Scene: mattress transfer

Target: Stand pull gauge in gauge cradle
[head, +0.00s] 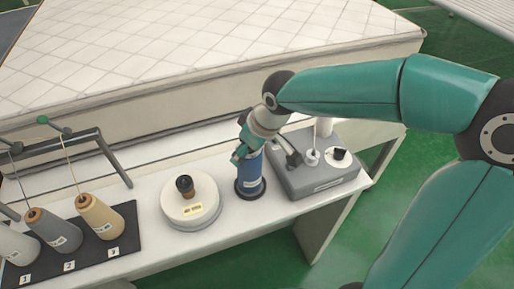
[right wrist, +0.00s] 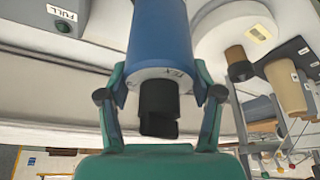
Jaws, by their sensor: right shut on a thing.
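The blue pull gauge (head: 249,168) is upright on the white bench, with its lower end at a dark round base (head: 262,190) that looks like the gauge cradle. I cannot tell whether it is fully seated there. My right gripper (head: 244,146) is shut on the gauge's upper part from above. In the right wrist view, the fingers of my right gripper (right wrist: 159,88) lie on both sides of the blue gauge (right wrist: 160,35), near its pale collar and black end piece. My left gripper is not in view.
A grey box (head: 312,180) with a black knob and white post stands close right of the gauge. A white round block (head: 178,208) with a brown-black knob is to the left. Thread cones (head: 100,216) stand farther left on a black numbered tray. A quilted mattress (head: 200,50) lies behind.

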